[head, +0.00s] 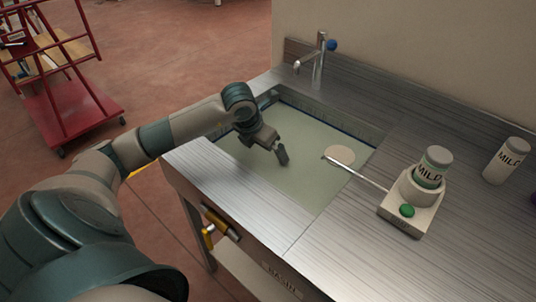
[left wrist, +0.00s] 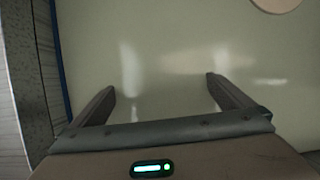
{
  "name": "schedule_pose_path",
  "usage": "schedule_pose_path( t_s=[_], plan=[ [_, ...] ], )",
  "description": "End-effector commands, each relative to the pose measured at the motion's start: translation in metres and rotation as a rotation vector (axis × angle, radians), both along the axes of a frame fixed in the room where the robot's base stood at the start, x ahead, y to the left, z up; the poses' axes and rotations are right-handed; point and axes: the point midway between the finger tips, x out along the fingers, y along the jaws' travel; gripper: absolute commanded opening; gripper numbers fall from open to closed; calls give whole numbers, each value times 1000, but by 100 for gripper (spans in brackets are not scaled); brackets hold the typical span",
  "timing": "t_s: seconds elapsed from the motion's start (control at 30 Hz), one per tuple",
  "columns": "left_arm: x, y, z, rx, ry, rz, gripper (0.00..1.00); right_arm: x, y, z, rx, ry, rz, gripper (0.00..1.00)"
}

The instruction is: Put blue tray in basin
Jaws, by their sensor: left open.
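The basin (head: 300,180) is a rectangular recess in the metal counter with a pale grey-green surface inside. A thin blue edge (head: 345,127) runs along its far side, and a blue strip (left wrist: 60,60) shows at the left in the left wrist view. I cannot tell whether this is the blue tray's rim or part of the basin. No separate blue tray stands out. My left gripper (head: 281,153) is over the basin, pointing down; its fingers (left wrist: 160,90) are apart with nothing between them. My right gripper is not in view.
A pale round disc (head: 340,155) lies in the basin's right part. A tap (head: 318,58) stands behind. On the right are a bottle in a grey holder (head: 405,208) with a rod reaching over the basin, and another bottle (head: 507,162). A red cart (head: 72,110) stands left.

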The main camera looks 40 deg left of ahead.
Motion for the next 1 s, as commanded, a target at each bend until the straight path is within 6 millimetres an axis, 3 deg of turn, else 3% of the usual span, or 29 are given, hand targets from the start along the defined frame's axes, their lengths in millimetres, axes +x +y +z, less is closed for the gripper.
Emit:
schedule_pose_path(
  t_s=[0.5,0.7,1.0],
  plan=[
    [-32,3,79,2,-3,0,100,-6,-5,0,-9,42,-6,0],
    [-37,3,91,1,-2,0,100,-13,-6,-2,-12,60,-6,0],
    [-38,3,92,1,-1,0,100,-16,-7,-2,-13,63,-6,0]
  ],
)
